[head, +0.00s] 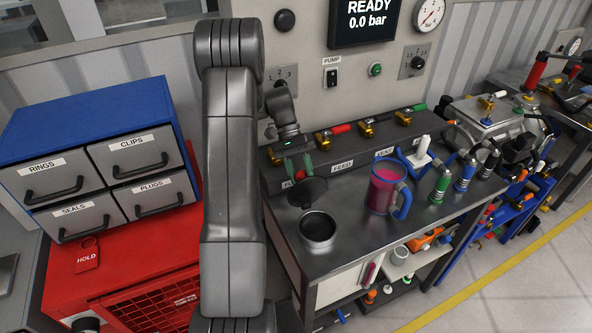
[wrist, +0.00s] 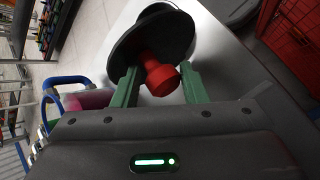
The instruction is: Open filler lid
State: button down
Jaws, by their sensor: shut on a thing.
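The filler (head: 318,236) is a round metal cup on the steel bench, and its open mouth shows in the head view. The dark round filler lid (head: 307,192) is at the far side of the mouth and does not cover it. Whether a hinge joins them is hidden. In the wrist view the lid (wrist: 150,36) is a black disc with a red knob (wrist: 160,76). My gripper (head: 299,168), with green fingers, has the knob between its fingers and is shut on it. It also shows in the wrist view (wrist: 158,84).
A jug of pink liquid with a blue handle (head: 386,188) stands right of the filler. Green and blue bottles (head: 440,184) stand further right. A valve manifold (head: 345,150) runs along the back. A drawer cabinet (head: 100,160) on a red unit is at left.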

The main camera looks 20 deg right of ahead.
jog(key=shift+w+a+f+g, duration=0.15)
jog(key=shift+w+f+g, duration=0.15)
jog(key=shift+f, duration=0.25)
jog(key=shift+w+a+f+g, duration=0.15)
jog(key=shift+f+g, duration=0.25)
jog(key=shift+f, duration=0.15)
jog(key=c, duration=1.1)
grip_release()
jog(key=shift+o, duration=0.3)
jog(key=shift+w+d, duration=0.15)
jog(key=shift+d, duration=0.05)
jog(key=shift+r, duration=0.1)
jog(key=shift+r, duration=0.2)
notch_tip(320, 180, up, 10)
jog(key=b, duration=0.2)
